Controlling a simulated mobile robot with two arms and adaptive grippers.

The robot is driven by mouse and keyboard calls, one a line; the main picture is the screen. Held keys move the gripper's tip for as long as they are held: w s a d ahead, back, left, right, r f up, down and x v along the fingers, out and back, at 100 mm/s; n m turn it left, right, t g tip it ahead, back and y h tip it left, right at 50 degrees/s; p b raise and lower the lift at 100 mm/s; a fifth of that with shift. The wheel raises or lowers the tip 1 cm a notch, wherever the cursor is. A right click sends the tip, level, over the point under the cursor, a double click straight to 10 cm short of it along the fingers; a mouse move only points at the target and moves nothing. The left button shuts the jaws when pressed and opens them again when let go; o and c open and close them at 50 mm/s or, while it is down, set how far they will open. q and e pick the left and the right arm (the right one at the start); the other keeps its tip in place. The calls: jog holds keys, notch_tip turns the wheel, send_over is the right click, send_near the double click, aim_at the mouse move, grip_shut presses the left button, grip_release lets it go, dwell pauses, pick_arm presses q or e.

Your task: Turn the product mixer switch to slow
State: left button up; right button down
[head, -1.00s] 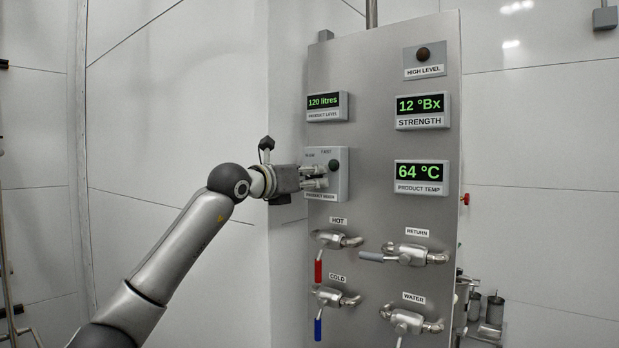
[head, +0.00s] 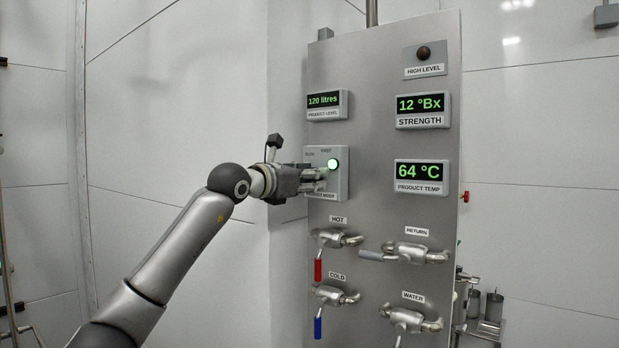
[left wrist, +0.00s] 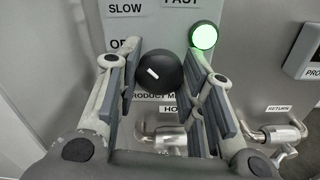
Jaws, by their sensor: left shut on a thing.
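The product mixer box (head: 341,160) is a grey panel on the left of the steel board. Its black round knob (left wrist: 159,74) has a short white mark that slants toward the upper left, on the side of the SLOW label (left wrist: 126,9). My left gripper (head: 321,181) reaches the box from the left. In the left wrist view its fingers lie on both sides of the knob and are shut on it. The round lamp (head: 333,165) on the box glows green; it also shows in the left wrist view (left wrist: 204,36). My right gripper is not in view.
Displays for product level (head: 325,103), strength (head: 421,108) and product temp (head: 421,174) surround the box. Below are the hot valve (head: 334,240) with a red handle, the cold valve (head: 333,297) with a blue one, and the return valve (head: 412,252).

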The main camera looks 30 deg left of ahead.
pick_arm(q)
jog(key=o, duration=1)
jog(key=shift+s+r, duration=0.1)
jog(key=shift+r, duration=0.1)
jog(key=shift+o, duration=0.2)
jog(key=s, duration=1.1)
jog(key=shift+s+a+f, duration=0.2)
jog(key=shift+s+a, duration=0.2)
jog(key=shift+a, duration=0.05)
